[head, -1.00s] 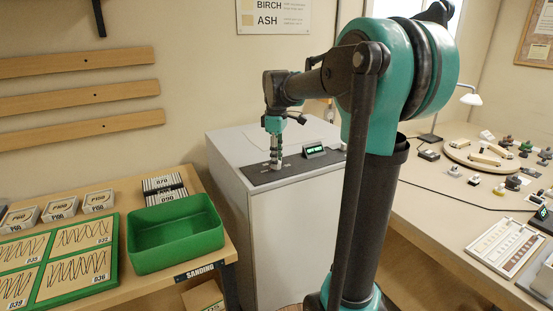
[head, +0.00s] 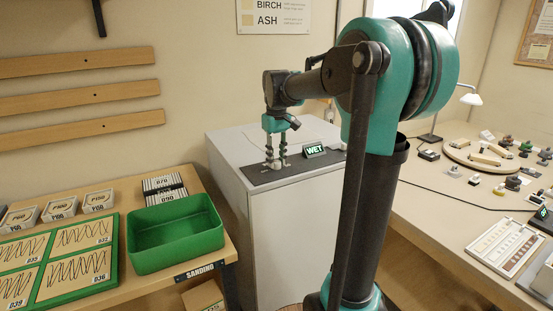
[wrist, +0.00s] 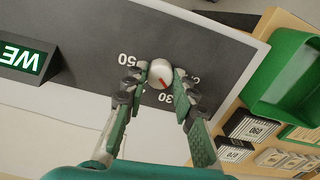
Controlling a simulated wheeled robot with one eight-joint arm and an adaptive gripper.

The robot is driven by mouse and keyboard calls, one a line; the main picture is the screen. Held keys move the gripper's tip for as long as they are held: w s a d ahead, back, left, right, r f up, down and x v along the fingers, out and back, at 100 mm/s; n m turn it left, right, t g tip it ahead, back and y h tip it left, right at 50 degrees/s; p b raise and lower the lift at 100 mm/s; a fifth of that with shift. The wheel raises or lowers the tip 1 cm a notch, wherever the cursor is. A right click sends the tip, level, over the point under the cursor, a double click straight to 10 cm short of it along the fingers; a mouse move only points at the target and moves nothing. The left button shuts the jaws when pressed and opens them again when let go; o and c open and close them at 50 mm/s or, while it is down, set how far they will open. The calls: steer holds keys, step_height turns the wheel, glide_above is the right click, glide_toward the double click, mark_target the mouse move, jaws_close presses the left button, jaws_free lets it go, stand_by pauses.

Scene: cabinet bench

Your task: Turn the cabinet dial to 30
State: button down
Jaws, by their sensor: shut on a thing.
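The cabinet (head: 285,220) is a light grey box with a dark panel (head: 262,178) on its top. The dial (wrist: 160,71) shows in the wrist view as a pale round knob with a red mark on the side facing the "30" label. A "50" label lies on its other side, and a third label is partly hidden by a finger. My gripper (wrist: 161,82) has one finger on each side of the dial and is shut on it. In the head view my gripper (head: 276,163) points down at the panel, hiding the dial.
A green bin (head: 175,255) stands on the sanding bench to the left. The right bench (head: 430,190) carries a round board and several small parts.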

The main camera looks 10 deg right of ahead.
mark_target(277, 161)
steer(key=shift+m, duration=1.9)
steer(key=c, duration=1.2)
jaws_free()
step_height(277, 161, up, 12)
